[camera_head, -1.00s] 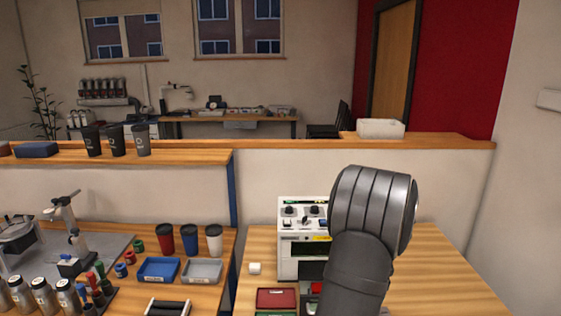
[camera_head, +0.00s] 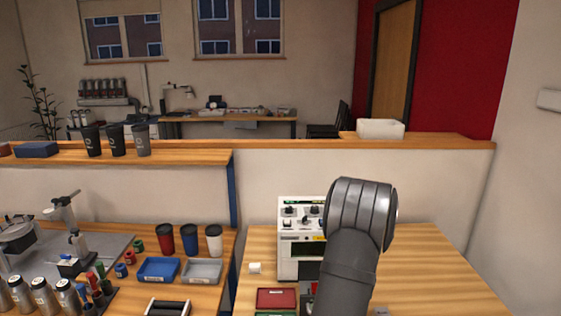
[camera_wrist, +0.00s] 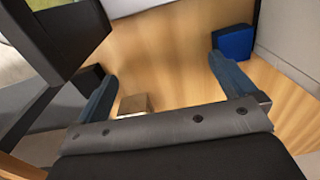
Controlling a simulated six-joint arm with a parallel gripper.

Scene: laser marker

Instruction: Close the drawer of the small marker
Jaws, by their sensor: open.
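The small marker (camera_head: 301,232) is a white box with knobs and a dark panel on its front, standing on the wooden table in the head view. A dark opening (camera_head: 308,270) shows low on its front. My arm covers its right side and lower right, so I cannot tell how far the drawer is out. My gripper (camera_wrist: 163,68) is open and empty in the wrist view, its two blue-grey fingers spread above bare wood. In the head view the fingers are hidden behind my arm.
In the wrist view a blue block (camera_wrist: 233,43) lies near the right finger and a small brownish block (camera_wrist: 133,104) near the left. The table right of my arm is largely clear.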

